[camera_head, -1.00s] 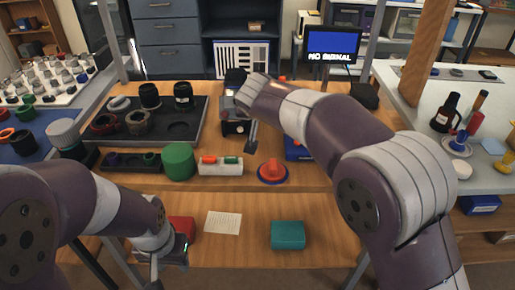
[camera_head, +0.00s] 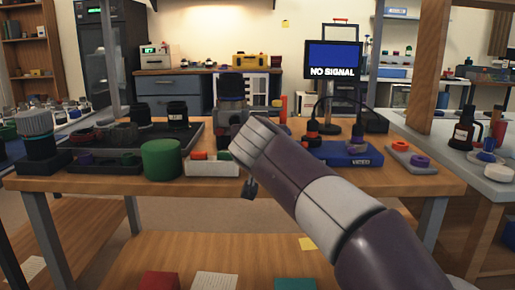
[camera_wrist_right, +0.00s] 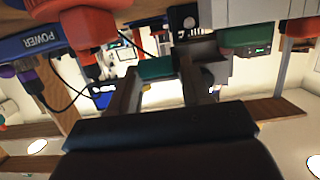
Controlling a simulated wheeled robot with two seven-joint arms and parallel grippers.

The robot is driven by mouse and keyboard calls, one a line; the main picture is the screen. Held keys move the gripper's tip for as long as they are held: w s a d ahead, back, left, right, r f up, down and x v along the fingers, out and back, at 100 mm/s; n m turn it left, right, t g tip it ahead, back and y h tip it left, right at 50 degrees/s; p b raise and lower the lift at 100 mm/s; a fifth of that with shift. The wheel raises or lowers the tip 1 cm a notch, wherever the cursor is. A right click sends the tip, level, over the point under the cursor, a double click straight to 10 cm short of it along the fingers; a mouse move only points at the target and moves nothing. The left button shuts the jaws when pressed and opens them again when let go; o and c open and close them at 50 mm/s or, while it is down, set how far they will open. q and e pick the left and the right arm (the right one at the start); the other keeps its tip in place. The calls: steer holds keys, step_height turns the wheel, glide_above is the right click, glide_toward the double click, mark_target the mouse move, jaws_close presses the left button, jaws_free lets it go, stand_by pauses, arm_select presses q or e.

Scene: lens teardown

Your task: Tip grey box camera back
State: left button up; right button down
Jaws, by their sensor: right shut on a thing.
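The grey box camera (camera_head: 227,114), with a black upright part (camera_head: 232,88) on top, stands on the table behind my right wrist in the head view. The wrist link hides its lower part and most of my right gripper. The exact contact is dark and hard to make out. My left gripper is not in view.
A green cylinder (camera_head: 162,160) and a white tray (camera_head: 207,167) stand to the left near the front edge. A blue power box (camera_head: 345,153) is to the right. Black lens rings stand on a dark tray (camera_head: 197,138). A monitor (camera_head: 334,60) stands behind.

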steer(key=shift+d+f+b, duration=0.2)
steer(key=shift+f+b, duration=0.1)
steer(key=shift+f, duration=0.45)
steer(key=c, duration=0.9)
jaws_free()
steer(key=shift+o, duration=1.3)
steer(key=shift+d, duration=0.15)
steer(key=shift+r, duration=0.2)
steer(key=shift+s+r, duration=0.1)
